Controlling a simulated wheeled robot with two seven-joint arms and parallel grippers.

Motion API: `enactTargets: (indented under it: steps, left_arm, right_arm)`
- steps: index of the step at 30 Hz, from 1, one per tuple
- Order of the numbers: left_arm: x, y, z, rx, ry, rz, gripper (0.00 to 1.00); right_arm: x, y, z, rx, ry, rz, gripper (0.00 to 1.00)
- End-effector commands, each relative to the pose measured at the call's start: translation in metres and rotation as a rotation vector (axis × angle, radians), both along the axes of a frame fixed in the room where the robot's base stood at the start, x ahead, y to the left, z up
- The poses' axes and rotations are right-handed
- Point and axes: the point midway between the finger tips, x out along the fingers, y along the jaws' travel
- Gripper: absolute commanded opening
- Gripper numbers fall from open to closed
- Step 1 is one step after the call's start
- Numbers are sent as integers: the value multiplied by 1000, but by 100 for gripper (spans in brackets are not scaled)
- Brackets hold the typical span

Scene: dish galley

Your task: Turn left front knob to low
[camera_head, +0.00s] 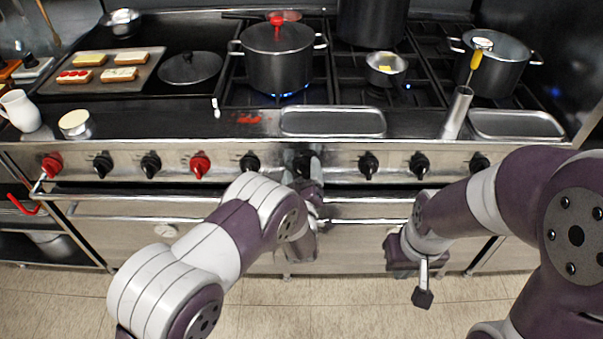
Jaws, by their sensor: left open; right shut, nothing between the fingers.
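A row of knobs runs along the steel front panel of the stove (225,154). A black knob (249,163) is left of my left gripper (309,178), and another black knob (368,164) is to its right. My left gripper is open at a dark knob (303,161) between those two and partly hides it. I cannot tell whether it touches this knob. No labels show which knob is the left front one. A blue flame (287,94) burns under a lidded pot (280,58). My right gripper (422,298) is shut and empty, low in front of the oven doors.
Two red knobs, one at far left (52,165) and one further right (200,164), sit on the panel. Steel trays (333,122) and a metal cylinder (457,113) with a yellow-handled tool line the front ledge. A handle rail runs below the knobs. The floor (300,300) is clear.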

Motion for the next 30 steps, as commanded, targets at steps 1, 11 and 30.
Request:
enactTargets:
  steps: [1, 11, 30]
  left_arm:
    - [-4, -1, 0, 0, 2, -1, 78]
    - [-86, -2, 0, 2, 2, -5, 78]
    - [-126, 0, 0, 0, 1, -1, 78]
  right_arm:
    - [0, 0, 0, 0, 0, 0, 0]
    - [0, 0, 2, 0, 0, 0, 0]
    - [0, 0, 1, 0, 0, 0, 0]
